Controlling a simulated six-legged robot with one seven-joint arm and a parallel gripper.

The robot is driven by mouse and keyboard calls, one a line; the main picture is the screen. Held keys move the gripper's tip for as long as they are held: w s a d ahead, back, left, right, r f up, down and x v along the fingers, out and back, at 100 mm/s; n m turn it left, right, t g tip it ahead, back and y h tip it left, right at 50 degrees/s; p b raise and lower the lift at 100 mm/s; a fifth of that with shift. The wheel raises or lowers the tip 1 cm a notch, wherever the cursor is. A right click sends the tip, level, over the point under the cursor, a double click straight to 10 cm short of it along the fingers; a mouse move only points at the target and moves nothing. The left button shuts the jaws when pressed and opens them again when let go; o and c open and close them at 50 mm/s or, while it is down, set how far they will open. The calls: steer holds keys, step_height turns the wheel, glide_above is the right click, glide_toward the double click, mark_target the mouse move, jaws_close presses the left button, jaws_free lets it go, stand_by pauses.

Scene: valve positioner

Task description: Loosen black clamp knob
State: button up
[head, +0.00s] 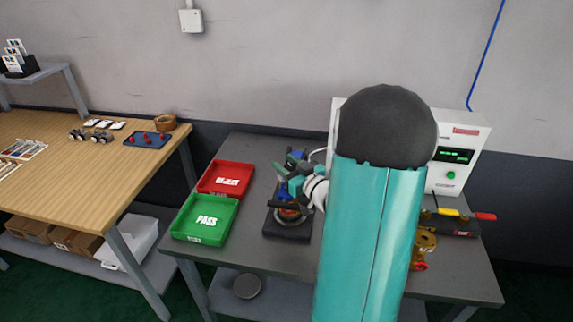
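A test fixture on a dark base (287,231) stands on the grey bench, right of the green tray. It has a ring-like seat with an orange-red part (289,212) in it and blue parts behind. A black bar (279,205) sticks out to its left. I cannot tell which dark part is the clamp knob; it is small or hidden by my gripper. My gripper (285,180), with teal parts and a white wrist, is over the fixture. I cannot see whether its fingers are open or touch anything.
A red tray (209,178) and a green PASS tray (183,219) lie left of the fixture. A white tester (462,135) stands at the back right, with brass valve parts (426,243) in front. My teal arm hides the bench's middle. A wooden table (60,165) stands left.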

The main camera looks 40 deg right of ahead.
steer(key=shift+n+y, duration=0.4)
steer(key=shift+y, duration=0.3)
steer(key=n+y, duration=0.1)
steer(key=y, duration=0.1)
steer(key=n+y, duration=0.1)
steer(key=y, duration=0.1)
steer(key=n+g+y, duration=0.1)
steer(key=shift+s+a+n+y, duration=0.1)
steer(key=shift+a+n+y, duration=0.15)
steer(key=shift+n+y, duration=0.15)
steer(key=n+y, duration=0.1)
steer(key=n+g+y, duration=0.1)
steer(key=g+y, duration=0.1)
steer(key=shift+s+a+n+y, duration=0.1)
steer(key=shift+a+n+y, duration=0.15)
steer(key=shift+n+y, duration=0.15)
steer(key=n+g+y, duration=0.3)
steer(key=y, duration=0.1)
steer(key=shift+s+a+g, duration=0.15)
steer(key=shift+a+g, duration=0.1)
steer(key=shift+g, duration=0.05)
steer(key=shift+s+a+n+g+y, duration=0.15)
steer(key=shift+n+g+y, duration=0.5)
steer(key=shift+n+g, duration=0.35)
steer(key=shift+s+d+n+g+y, duration=0.1)
steer(key=shift+n+g+y, duration=0.65)
steer(key=shift+g, duration=0.45)
steer(key=shift+a+n+g, duration=0.1)
steer(key=shift+n+g, duration=0.15)
steer(key=shift+g, duration=0.05)
